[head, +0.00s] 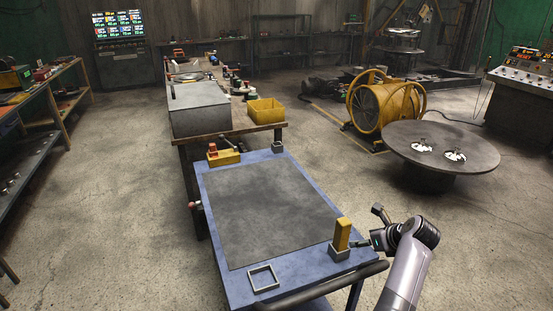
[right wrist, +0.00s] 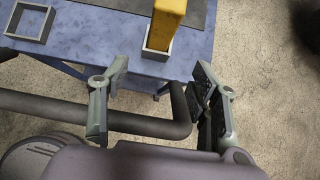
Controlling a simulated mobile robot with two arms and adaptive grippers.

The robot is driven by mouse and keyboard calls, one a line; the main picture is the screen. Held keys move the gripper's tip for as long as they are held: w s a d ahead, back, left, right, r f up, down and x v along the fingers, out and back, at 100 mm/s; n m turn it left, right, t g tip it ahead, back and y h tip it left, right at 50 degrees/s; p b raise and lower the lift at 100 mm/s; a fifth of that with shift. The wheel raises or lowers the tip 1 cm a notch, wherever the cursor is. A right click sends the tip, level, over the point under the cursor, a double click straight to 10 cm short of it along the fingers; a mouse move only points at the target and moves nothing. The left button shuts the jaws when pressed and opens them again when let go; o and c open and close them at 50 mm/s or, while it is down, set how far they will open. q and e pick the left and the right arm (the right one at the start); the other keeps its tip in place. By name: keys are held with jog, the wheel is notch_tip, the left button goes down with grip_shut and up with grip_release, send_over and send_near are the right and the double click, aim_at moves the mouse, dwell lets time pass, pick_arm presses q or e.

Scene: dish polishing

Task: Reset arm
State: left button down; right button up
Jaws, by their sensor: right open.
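My right arm comes in from the lower right in the head view. My right gripper (head: 367,227) is open and empty, beside the right edge of the blue cart (head: 232,282). In the right wrist view my right gripper (right wrist: 158,78) has its two fingers wide apart with nothing between them. A yellow block (head: 342,233) stands upright in a small grey holder (head: 340,255) at the cart's near right corner, just left of the gripper. In the right wrist view the yellow block (right wrist: 168,18) and its holder (right wrist: 157,53) are just beyond the fingers. My left gripper is not in view.
A dark mat (head: 268,210) covers most of the cart top. An empty square frame (head: 263,278) lies at its near left corner. The cart's dark handle bar (right wrist: 60,108) runs close below the gripper. A round table (head: 440,145) stands farther right, with open floor between.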

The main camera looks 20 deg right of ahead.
jog(key=s+n, duration=0.2)
jog(key=s+f+n+g+h, duration=0.1)
jog(key=n, duration=0.2)
jog(key=s+a+f+n, duration=0.1)
jog(key=s+n, duration=0.1)
jog(key=shift+s+f, duration=0.15)
jog(key=shift+s, duration=0.2)
jog(key=s+a+f+n+g, duration=0.1)
jog(key=s+a+n+g, duration=0.1)
jog(key=s+a+n, duration=1.05)
jog(key=s+a+f+n+g, duration=0.2)
jog(key=s+a+n, duration=0.8)
jog(key=s+n, duration=0.6)
notch_tip(320, 180, down, 28)
jog(key=w+n+g+b, duration=0.1)
jog(key=n+b, duration=0.1)
jog(key=b, duration=0.1)
jog(key=s+d+f+g+b, duration=0.1)
jog(key=s+d+f+b, duration=0.1)
jog(key=s+f, duration=1.5)
notch_tip(320, 180, down, 3)
jog(key=shift+d+r+b, duration=0.15)
jog(key=shift+d+b, duration=0.15)
jog(key=shift+d, duration=0.25)
